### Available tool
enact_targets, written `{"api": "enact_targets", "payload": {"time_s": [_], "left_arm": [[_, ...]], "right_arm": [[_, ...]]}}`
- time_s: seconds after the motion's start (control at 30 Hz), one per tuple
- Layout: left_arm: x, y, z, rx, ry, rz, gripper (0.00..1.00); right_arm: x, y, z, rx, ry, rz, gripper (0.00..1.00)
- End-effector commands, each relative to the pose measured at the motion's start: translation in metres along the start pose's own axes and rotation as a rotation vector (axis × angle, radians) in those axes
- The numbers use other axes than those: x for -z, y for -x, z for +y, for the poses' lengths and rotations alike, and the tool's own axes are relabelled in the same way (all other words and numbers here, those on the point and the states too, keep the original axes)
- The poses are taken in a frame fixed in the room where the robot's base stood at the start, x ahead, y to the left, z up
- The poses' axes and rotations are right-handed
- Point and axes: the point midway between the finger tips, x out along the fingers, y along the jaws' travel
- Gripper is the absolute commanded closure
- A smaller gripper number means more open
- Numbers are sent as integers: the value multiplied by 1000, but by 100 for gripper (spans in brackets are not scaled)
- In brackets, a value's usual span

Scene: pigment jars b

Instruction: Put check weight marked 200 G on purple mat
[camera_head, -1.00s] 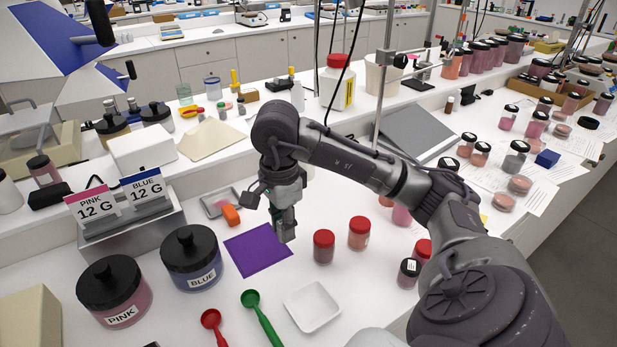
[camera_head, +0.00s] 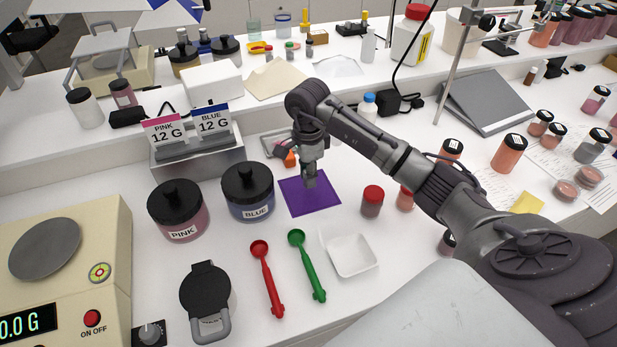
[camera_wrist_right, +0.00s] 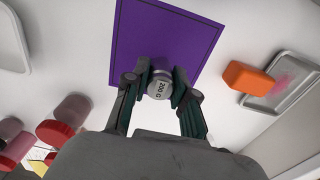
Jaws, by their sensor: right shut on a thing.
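The check weight marked 200 G (camera_wrist_right: 160,86) is a small silvery cylinder in the right wrist view, its label facing the camera. My right gripper (camera_wrist_right: 161,82) is shut on it, with a finger on either side. The purple mat (camera_wrist_right: 165,40) lies behind the weight in that view; I cannot tell whether the weight touches it. In the head view my right gripper (camera_head: 309,182) points down over the purple mat (camera_head: 318,200), near its upper part. The weight is not clearly visible there. My left gripper is not in view.
An orange block (camera_wrist_right: 247,78) and a metal tray (camera_wrist_right: 290,85) lie beside the mat. The blue jar (camera_head: 247,192) stands just left of it, a red-capped jar (camera_head: 372,201) to the right. Red (camera_head: 266,280) and green (camera_head: 307,265) scoops and a white dish (camera_head: 351,255) lie nearer.

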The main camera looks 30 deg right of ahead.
Motion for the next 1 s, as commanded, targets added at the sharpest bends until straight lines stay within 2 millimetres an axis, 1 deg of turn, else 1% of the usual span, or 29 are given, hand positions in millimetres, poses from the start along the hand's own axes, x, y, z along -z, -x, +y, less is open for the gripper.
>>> {"api": "enact_targets", "payload": {"time_s": [0.03,0.1,0.2,0.47,0.57,0.6,0.67,0.7,0.73,1.0], "left_arm": [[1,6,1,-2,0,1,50],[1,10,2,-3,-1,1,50],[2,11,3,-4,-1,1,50],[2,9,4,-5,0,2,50],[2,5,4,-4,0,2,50],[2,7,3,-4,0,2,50],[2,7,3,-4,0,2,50],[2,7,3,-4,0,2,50],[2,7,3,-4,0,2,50],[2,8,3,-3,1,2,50]], "right_arm": [[0,-6,2,-7,0,0,100],[0,-16,2,-5,0,-1,100],[0,-23,0,0,-1,-1,100],[1,-25,0,1,0,0,100],[1,-29,0,1,0,0,100],[0,-27,1,0,0,0,68],[0,-27,1,0,0,0,58],[0,-27,1,0,0,0,51],[0,-27,1,0,0,0,49],[0,-26,1,-1,0,0,49]]}}
